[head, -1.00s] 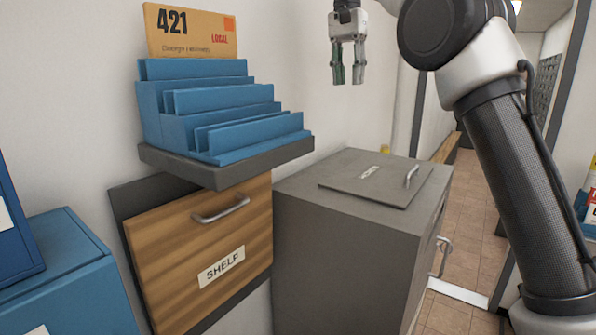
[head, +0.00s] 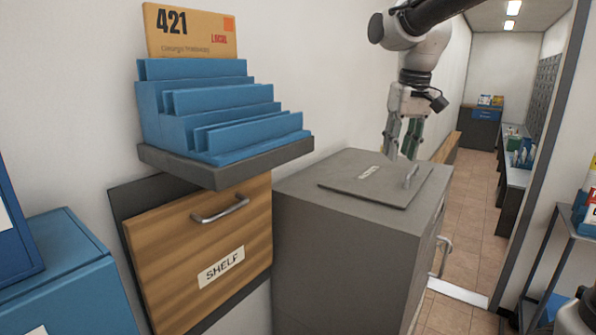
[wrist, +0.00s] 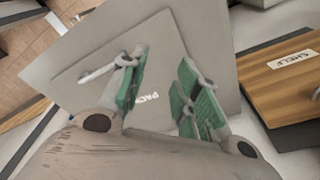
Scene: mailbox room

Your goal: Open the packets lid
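The packets lid (head: 345,183) is a flat grey panel on top of a grey cabinet (head: 340,255). It lies flat and closed, with a small label and a metal bar handle (head: 411,176) near its right side. My gripper (head: 402,157) points down just above the handle end of the lid, its fingers apart. In the wrist view the lid (wrist: 165,60) carries a label reading "PACK", partly covered by a finger. The handle (wrist: 105,66) lies beside the left green fingertip, and I cannot tell whether they touch. Nothing is held between the fingers.
A wooden drawer marked SHELF (head: 205,255) is left of the cabinet, under a blue stepped rack (head: 215,115) on a grey ledge. Blue boxes (head: 65,275) stand at far left. A doorway and tiled corridor (head: 470,200) open to the right.

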